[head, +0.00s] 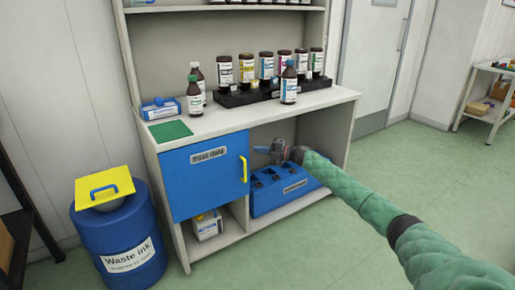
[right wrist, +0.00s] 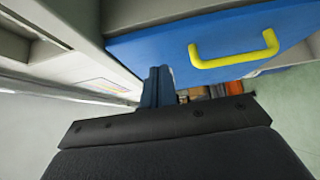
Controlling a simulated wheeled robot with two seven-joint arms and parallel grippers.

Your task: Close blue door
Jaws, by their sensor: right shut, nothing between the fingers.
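The blue door (head: 203,178) is on the left part of the cabinet front, under the counter. It has a label and a yellow handle (head: 244,169) near its right edge. It looks roughly in line with the cabinet front; I cannot tell whether it is fully closed. In the right wrist view the blue door (right wrist: 195,38) and its yellow handle (right wrist: 235,56) fill the upper right. My right gripper (head: 266,150) is to the right of the door, by the open bay. Its fingers (right wrist: 158,86) are shut and empty, apart from the handle. My left gripper is out of view.
A blue crate (head: 287,186) sits in the open bay below my right gripper. A white container (head: 208,226) stands under the door. Several bottles (head: 266,66) stand on the counter above. A blue waste ink drum (head: 120,232) is at left. The floor in front is clear.

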